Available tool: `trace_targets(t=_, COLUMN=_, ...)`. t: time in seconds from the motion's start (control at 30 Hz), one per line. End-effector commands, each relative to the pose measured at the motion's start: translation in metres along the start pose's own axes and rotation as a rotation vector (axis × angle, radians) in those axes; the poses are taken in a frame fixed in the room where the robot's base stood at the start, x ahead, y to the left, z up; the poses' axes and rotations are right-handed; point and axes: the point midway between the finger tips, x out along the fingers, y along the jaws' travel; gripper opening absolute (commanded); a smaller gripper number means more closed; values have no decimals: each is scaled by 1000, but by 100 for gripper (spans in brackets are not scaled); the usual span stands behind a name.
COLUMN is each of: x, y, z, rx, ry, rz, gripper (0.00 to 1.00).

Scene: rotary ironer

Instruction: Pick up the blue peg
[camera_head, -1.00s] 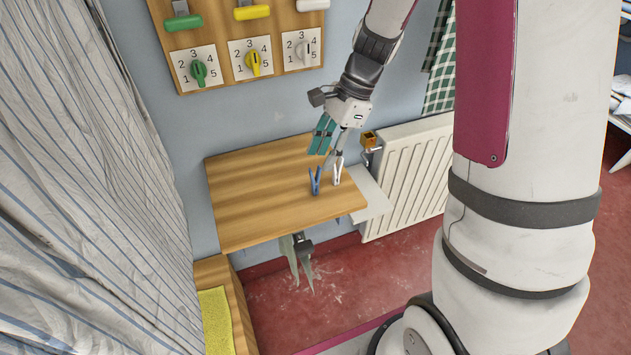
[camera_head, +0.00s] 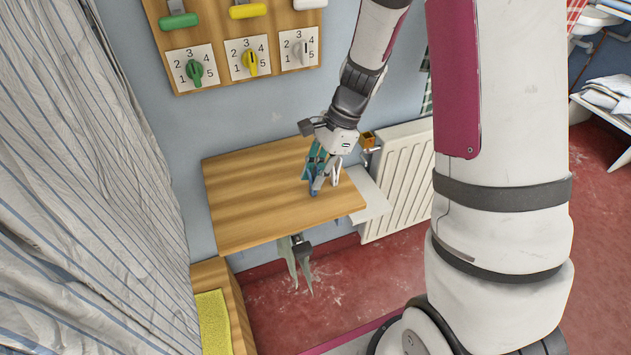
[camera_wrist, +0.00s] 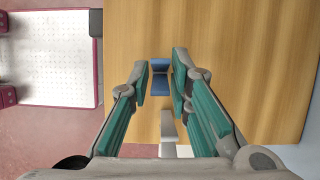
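The blue peg (camera_head: 313,187) stands on the wooden table, near its front right part. In the wrist view the blue peg (camera_wrist: 160,80) shows between and just beyond the fingertips. My gripper (camera_wrist: 160,75) is open, with one finger on each side of the peg and a gap visible on at least the left. In the head view my gripper (camera_head: 315,178) is low over the table and partly covers the peg. A white peg (camera_head: 336,172) stands close to the right of the blue one. It also shows in the wrist view (camera_wrist: 168,128), nearer my palm.
The wooden table (camera_head: 245,205) is otherwise mostly clear. A white radiator (camera_head: 405,175) and a small white shelf (camera_head: 370,200) are at its right. A panel with numbered dials (camera_head: 222,62) hangs on the wall above. A striped curtain (camera_head: 90,180) hangs at the left.

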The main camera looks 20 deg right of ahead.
Motion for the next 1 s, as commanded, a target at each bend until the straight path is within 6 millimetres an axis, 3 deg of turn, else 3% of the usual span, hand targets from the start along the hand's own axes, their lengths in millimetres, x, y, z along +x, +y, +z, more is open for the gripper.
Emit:
trace_targets(t=0.5, x=-3, y=0, z=1, rx=-1, ry=0, rz=-1, gripper=1)
trace_targets(t=0.8, x=-36, y=-1, z=14, rx=-2, ry=1, rz=-5, gripper=1)
trace_targets(t=1.0, x=-46, y=41, z=-4, rx=5, ry=0, rz=-2, gripper=1)
